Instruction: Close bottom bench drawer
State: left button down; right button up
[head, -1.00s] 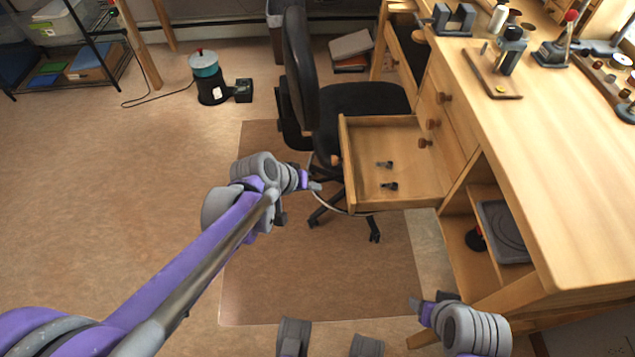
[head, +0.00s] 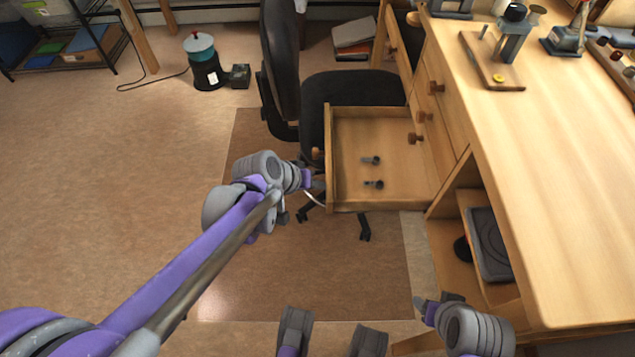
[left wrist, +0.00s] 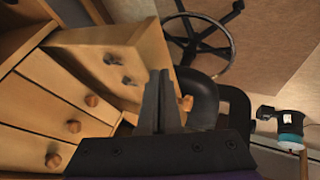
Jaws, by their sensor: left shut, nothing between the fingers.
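The bench drawer (head: 398,188) is pulled out to the left from the wooden bench, with two small dark items (head: 371,160) inside. Its front has a wooden knob (head: 317,154). My left gripper (head: 318,186) is shut and empty, close beside the drawer's front face; I cannot tell whether they touch. In the left wrist view the closed fingers (left wrist: 161,100) point toward the open drawer (left wrist: 100,62), with its knob (left wrist: 186,103) just right of them. My right gripper (head: 422,302) is low at the right, below the bench's open shelf; its finger opening is unclear.
A black office chair (head: 345,90) stands behind the drawer, its wheeled base partly hidden. The bench top (head: 560,200) carries tools. Closed drawers (head: 437,105) sit further back in the bench. The floor mat (head: 330,270) in front is clear.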

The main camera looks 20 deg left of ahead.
dwell(0.3)
pick_arm(q)
jog(key=w+d, duration=0.2)
jog(key=d, duration=0.5)
jog(key=w+d+p, duration=0.1)
jog(key=w+d, duration=0.1)
jog(key=d, duration=0.5)
jog(key=w+d+p, duration=0.1)
jog(key=w+d, duration=0.1)
jog(key=d, duration=0.5)
jog(key=shift+d, duration=0.1)
